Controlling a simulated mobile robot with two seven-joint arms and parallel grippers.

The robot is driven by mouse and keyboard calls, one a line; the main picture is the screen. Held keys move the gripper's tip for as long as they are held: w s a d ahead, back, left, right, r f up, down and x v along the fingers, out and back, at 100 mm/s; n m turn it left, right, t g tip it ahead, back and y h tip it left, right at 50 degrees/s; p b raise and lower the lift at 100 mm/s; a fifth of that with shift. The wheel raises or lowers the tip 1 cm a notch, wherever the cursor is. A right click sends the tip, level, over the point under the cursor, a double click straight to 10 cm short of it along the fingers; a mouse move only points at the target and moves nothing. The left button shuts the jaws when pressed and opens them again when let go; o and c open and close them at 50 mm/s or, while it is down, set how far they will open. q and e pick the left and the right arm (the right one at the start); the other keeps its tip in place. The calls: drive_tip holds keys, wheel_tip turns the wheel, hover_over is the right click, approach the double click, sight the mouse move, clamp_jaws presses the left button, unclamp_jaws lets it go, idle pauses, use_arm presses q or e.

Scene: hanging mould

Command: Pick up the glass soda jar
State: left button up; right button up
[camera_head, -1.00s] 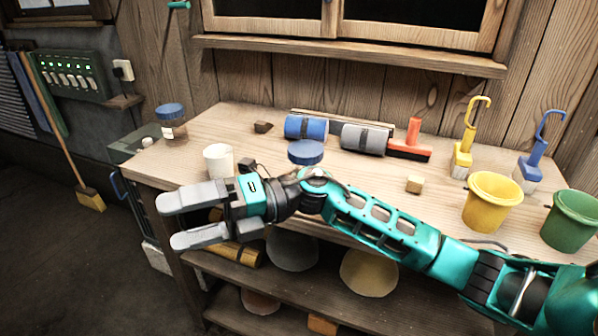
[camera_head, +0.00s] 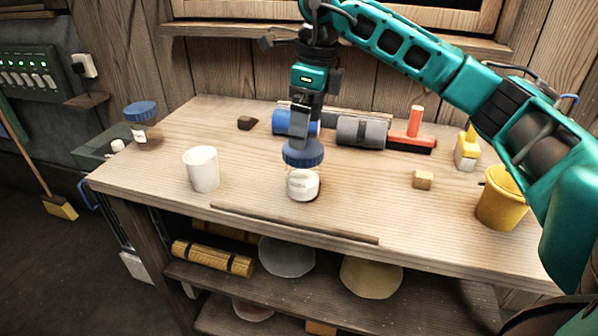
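A glass jar with white contents, a pale label and a blue lid (camera_head: 303,184) stands upright near the middle of the workbench, and looks like the soda jar. My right gripper (camera_head: 299,139) comes from above and points straight down at the lid. Its fingers overlap the back of the lid in the picture; I cannot tell whether they touch it. The fingers line up in this view, so their gap is hidden. A second blue-lidded jar with brown contents (camera_head: 142,126) stands at the far left. My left gripper is not in view.
A white cup (camera_head: 202,169) stands left of the soda jar on the workbench (camera_head: 250,205). Behind are a blue roll (camera_head: 284,122), a grey roll (camera_head: 361,131) and a red-handled brush (camera_head: 411,135). A wooden block (camera_head: 423,179) and yellow bucket (camera_head: 498,198) are to the right.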

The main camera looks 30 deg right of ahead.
sight(302, 166)
drive_tip(key=f, duration=0.4)
drive_tip(key=shift+w+a+f, duration=0.15)
drive_tip(key=shift+a+f, duration=0.1)
drive_tip(key=shift+f, duration=0.15)
drive_tip(key=f, duration=0.4)
drive_tip(key=shift+s+a+f, duration=0.15)
drive_tip(key=shift+s+a, duration=0.05)
drive_tip(key=shift+w+f, duration=0.15)
drive_tip(key=shift+f, duration=0.35)
drive_tip(key=c, duration=1.2)
drive_tip(key=shift+r, duration=0.15)
